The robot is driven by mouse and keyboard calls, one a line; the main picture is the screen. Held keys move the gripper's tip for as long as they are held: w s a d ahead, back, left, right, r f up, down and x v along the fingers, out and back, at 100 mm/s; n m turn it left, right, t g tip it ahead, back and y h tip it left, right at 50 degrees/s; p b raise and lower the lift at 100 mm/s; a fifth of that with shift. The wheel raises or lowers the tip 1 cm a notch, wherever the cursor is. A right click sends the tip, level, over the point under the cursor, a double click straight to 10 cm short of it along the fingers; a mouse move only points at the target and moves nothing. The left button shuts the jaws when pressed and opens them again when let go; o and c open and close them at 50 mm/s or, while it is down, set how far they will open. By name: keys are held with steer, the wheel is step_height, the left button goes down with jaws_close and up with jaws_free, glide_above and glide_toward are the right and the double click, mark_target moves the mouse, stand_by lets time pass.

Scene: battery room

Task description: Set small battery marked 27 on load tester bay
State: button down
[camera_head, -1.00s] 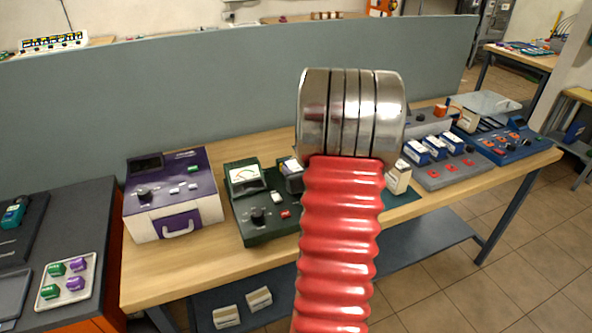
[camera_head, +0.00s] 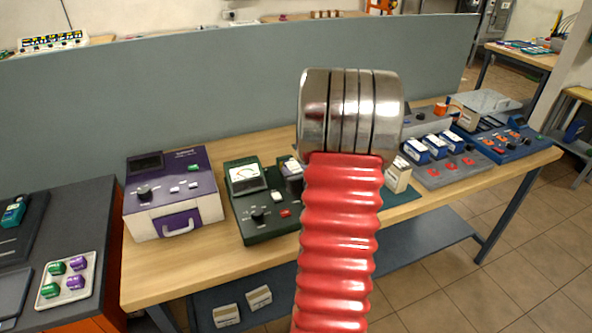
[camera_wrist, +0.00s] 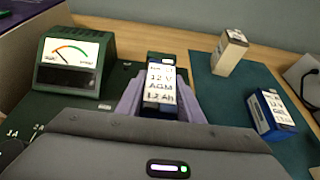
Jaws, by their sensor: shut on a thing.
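My gripper (camera_wrist: 160,98) is shut on a small dark battery with a white label (camera_wrist: 161,86). The label reads 12 V AGM 1.2 Ah; I cannot make out a 27. The load tester (camera_head: 257,215) is dark green with a dial meter, a black knob and small buttons. In the wrist view its meter housing (camera_wrist: 75,62) stands left of my gripper, and the battery is upright at the tester's dark green top. Its lower end is hidden, so I cannot tell whether it touches the bay. In the head view my red arm hides most of the gripper.
A green mat (camera_wrist: 215,88) right of the tester holds a beige box-shaped battery (camera_wrist: 229,52) and a blue battery (camera_wrist: 270,114). A purple and white device (camera_head: 175,195) stands left of the tester. A grey rack with blue batteries (camera_head: 436,147) stands to the right.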

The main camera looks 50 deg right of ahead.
steer(key=c, duration=1.5)
jaws_free()
steer(key=shift+f, duration=0.1)
steer(key=shift+s, duration=0.15)
steer(key=shift+v, duration=5.35)
